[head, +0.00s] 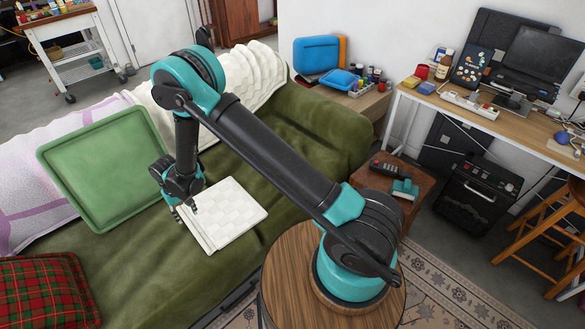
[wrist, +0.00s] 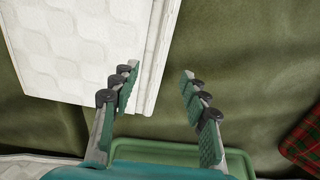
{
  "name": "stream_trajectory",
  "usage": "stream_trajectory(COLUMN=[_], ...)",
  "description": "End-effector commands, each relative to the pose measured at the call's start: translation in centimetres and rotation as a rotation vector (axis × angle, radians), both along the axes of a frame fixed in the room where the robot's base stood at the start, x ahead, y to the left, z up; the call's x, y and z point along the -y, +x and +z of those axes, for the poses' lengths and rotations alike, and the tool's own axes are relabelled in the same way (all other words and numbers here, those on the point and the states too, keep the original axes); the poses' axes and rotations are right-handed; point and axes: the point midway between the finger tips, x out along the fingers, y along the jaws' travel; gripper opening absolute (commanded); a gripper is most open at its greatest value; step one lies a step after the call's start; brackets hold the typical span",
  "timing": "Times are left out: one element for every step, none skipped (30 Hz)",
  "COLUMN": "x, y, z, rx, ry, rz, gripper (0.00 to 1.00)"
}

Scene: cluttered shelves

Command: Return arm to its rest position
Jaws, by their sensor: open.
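My gripper (head: 184,208) hangs from my arm over the green sofa (head: 290,148), at the left edge of a folded white cloth (head: 232,212). In the wrist view my gripper (wrist: 160,75) has its two fingers spread apart with nothing between them. The white cloth (wrist: 75,45) lies flat beside the left finger, which overlaps its edge. My arm stretches from its base at the lower right across the sofa, bent at a high elbow. I cannot tell the exact height of the fingers above the cloth.
A green tray (head: 105,165) leans on the sofa at left and also shows in the wrist view (wrist: 180,152). A red plaid pillow (head: 45,290) lies lower left. A side table (head: 408,208) and a desk (head: 480,118) with electronics stand at right. Open air surrounds the upper arm.

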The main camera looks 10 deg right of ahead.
Motion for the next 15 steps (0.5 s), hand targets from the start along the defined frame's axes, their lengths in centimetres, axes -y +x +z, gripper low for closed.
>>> stream_trajectory(x=[0.0, 0.0, 0.0, 0.0, 0.0, 0.0, 0.0, 0.0, 0.1, 0.2, 0.5, 0.9, 1.3, 1.9, 2.8], y=[0.0, 0.0, 0.0, 0.0, 0.0, 0.0, 0.0, 0.0, 0.1, 0.2, 0.4, 0.8, 1.1, 1.5, 2.1], z=[0.0, 0.0, 0.0, 0.0, 0.0, 0.0, 0.0, 0.0, 0.1, 0.3, 0.6, 1.2, 1.8, 2.5, 3.6], rx=[0.0, 0.0, 0.0, 0.0, 0.0, 0.0, 0.0, 0.0, 0.001, 0.001, 0.002, 0.004, 0.006, 0.009, 0.013], ry=[0.0, 0.0, 0.0, 0.0, 0.0, 0.0, 0.0, 0.0, 0.001, 0.002, 0.002, 0.005, 0.007, 0.01, 0.015], rz=[0.0, 0.0, 0.0, 0.0, 0.0, 0.0, 0.0, 0.0, -0.002, -0.004, -0.007, -0.012, -0.018, -0.026, -0.036], gripper=[0.45, 0.45, 0.45, 0.45, 0.45, 0.45, 0.45, 0.45, 0.45, 0.45, 0.45, 0.45, 0.45, 0.45, 0.45])
